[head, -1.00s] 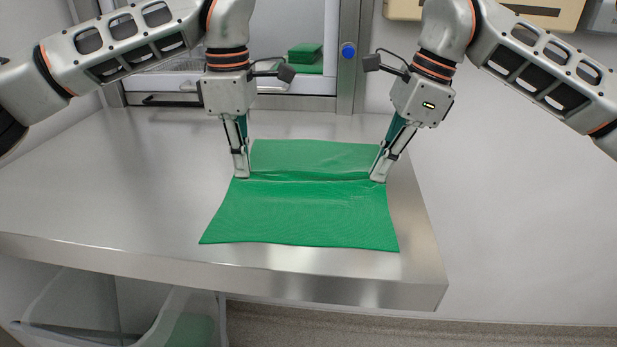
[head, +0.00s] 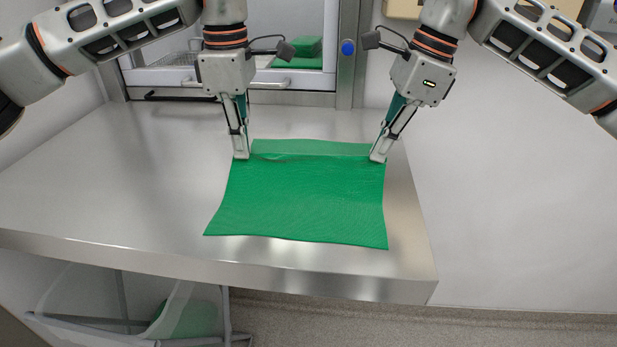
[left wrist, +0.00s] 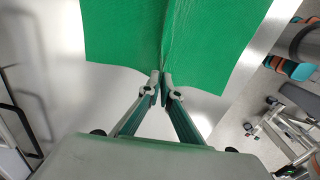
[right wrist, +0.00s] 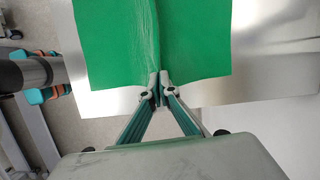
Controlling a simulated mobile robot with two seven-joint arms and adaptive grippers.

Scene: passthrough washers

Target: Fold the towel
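The green towel (head: 300,200) lies on the steel table. A crosswise fold line runs between the grippers near its far end, with a narrow strip (head: 310,147) of towel beyond it. My left gripper (head: 241,157) is at the left end of this line. In the left wrist view its fingertips (left wrist: 162,88) are nearly together with pinched towel between them. My right gripper (head: 378,157) is at the right end, and the right wrist view shows its fingertips (right wrist: 159,88) pinching the towel too. Towel (left wrist: 120,45) spreads on both sides of the pinch.
The steel table (head: 110,190) is clear to the left of the towel; its right edge is close to the towel. Behind is a window-like opening with folded green cloths (head: 300,47). A blue button (head: 348,47) is on its frame. A bin (head: 150,310) with green cloth stands below the front edge.

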